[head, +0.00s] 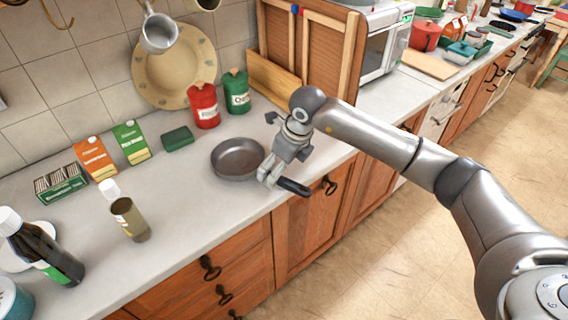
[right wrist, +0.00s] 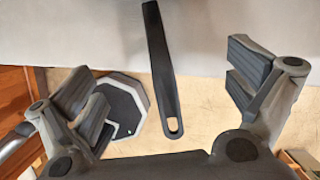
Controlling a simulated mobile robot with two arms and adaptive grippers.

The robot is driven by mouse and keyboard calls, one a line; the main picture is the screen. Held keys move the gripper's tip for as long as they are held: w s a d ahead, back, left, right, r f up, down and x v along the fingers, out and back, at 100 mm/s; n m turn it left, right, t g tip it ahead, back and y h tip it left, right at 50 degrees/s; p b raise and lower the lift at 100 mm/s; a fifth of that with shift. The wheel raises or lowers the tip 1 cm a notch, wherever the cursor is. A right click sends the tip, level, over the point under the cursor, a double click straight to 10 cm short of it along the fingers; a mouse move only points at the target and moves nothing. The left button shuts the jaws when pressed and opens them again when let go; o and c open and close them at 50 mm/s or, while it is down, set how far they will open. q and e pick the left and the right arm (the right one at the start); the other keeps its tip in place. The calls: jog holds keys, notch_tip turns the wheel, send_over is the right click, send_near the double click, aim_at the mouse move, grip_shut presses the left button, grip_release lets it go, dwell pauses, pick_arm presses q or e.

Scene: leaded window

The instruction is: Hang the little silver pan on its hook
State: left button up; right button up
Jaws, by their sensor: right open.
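The small silver-grey pan (head: 238,157) lies upright on the counter, its black handle (head: 293,187) pointing right and out past the counter's front edge. My right gripper (head: 268,178) is over the handle. In the right wrist view the handle (right wrist: 158,70) runs between the open fingers of my right gripper (right wrist: 168,90), with gaps on both sides. An empty brass hook (head: 66,24) shows at the top left; whether it is the pan's own hook I cannot tell. My left gripper is out of view.
Red (head: 204,106) and green (head: 236,92) canisters stand behind the pan. Cartons (head: 95,158), a green box (head: 177,138), a jar (head: 130,219) and a dark bottle (head: 42,250) are to its left. A metal pot (head: 158,34) hangs above. The counter (head: 190,215) in front of the pan is clear.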

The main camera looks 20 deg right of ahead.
jog(key=shift+b+x, duration=2.05)
jog(key=shift+x, duration=0.55)
jog(key=shift+c, duration=0.3)
grip_shut()
jog(key=shift+r, duration=0.15)
jog(key=shift+r+p, duration=1.3)
jog(key=shift+r, duration=1.15)
